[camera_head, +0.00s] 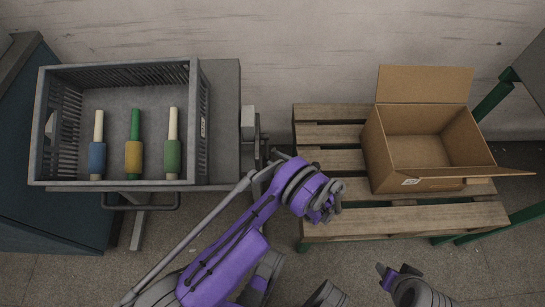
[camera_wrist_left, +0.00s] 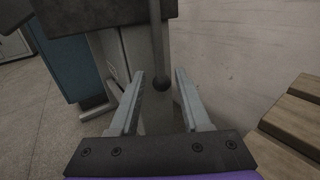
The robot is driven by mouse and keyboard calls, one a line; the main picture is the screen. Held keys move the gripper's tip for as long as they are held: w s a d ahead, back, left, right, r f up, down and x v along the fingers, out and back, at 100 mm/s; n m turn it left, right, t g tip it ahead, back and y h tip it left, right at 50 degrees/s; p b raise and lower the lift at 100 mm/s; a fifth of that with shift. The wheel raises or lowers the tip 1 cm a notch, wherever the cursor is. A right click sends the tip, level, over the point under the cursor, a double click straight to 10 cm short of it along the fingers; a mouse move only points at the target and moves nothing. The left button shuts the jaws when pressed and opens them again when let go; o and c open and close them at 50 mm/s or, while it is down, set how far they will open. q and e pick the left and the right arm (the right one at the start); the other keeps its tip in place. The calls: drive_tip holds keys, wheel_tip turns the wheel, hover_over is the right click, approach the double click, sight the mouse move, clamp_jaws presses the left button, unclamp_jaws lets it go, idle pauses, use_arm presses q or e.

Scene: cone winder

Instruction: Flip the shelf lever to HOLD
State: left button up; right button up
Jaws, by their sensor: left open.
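The shelf lever (camera_wrist_left: 157,45) shows in the left wrist view as a dark rod hanging down from a dark block, with a round ball knob (camera_wrist_left: 160,84) at its lower end. My left gripper (camera_wrist_left: 159,82) is open, with one finger on each side of the knob. I see a gap on both sides, and no clear contact. In the head view my left gripper (camera_head: 268,164) is beside the right edge of the grey stand, and the lever is hard to make out there. No HOLD marking is readable. Part of my right arm (camera_head: 405,283) shows at the bottom right; its jaws are unclear.
A grey crate (camera_head: 120,183) with three yarn cones stands on the left. An open cardboard box (camera_head: 415,185) sits on a wooden pallet (camera_head: 405,219) at the right. A pale wall (camera_head: 300,60) is behind. Bare floor lies in front.

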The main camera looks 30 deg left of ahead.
use_arm(q)
drive_tip(key=shift+a, duration=1.3)
clamp_jaws()
idle(0.5)
